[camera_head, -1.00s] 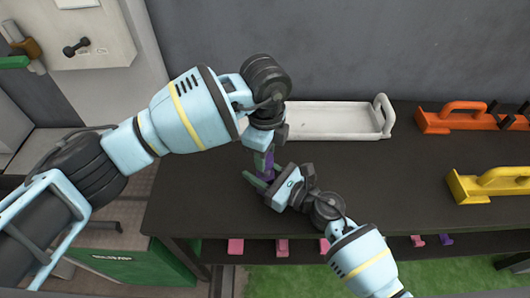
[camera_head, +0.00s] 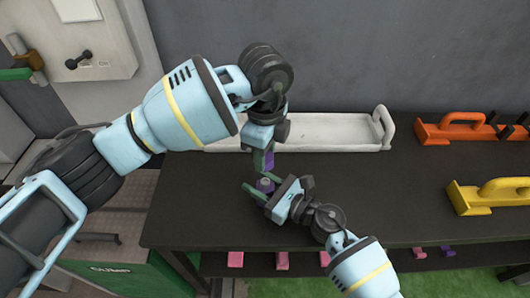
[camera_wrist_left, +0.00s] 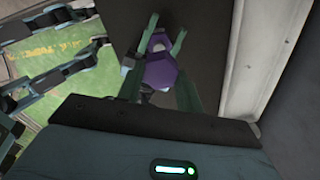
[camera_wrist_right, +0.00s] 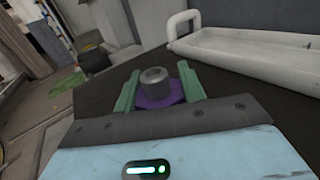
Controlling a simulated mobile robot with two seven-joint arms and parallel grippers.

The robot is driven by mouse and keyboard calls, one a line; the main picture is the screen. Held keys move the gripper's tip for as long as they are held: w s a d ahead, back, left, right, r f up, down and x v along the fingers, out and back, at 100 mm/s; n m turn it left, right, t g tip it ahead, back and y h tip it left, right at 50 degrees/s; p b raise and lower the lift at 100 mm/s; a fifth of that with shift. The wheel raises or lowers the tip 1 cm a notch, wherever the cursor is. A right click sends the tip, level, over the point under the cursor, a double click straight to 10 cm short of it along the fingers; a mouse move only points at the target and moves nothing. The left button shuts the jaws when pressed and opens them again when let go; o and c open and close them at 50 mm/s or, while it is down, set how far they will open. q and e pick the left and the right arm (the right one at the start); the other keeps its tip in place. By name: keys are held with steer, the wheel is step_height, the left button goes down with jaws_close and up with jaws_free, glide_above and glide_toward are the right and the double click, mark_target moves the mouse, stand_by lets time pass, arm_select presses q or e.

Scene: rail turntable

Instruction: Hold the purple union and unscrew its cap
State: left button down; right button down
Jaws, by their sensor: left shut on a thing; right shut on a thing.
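The purple union is in two parts. Its purple cap (camera_head: 269,160) is between the green fingers of my left gripper (camera_head: 264,161), which is shut on it above the table. A purple hexagonal face fills the space between the fingers in the left wrist view (camera_wrist_left: 160,72). The union's body (camera_head: 265,185) is below the cap, with a gap between them. My right gripper (camera_head: 263,186) is shut on the body. In the right wrist view, the body's grey round stub (camera_wrist_right: 154,80) stands up bare from its purple hexagonal part (camera_wrist_right: 160,98).
A long white tray (camera_head: 330,148) with a raised handle lies behind the grippers on the dark table (camera_head: 400,185). An orange handled block (camera_head: 458,130) and a yellow one (camera_head: 490,197) stand at the right. The table between them and my right gripper is bare.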

steer(key=c, duration=0.8)
jaws_free()
steer(key=shift+o, duration=0.2)
steer(key=shift+d, duration=0.1)
steer(key=v, duration=1.2)
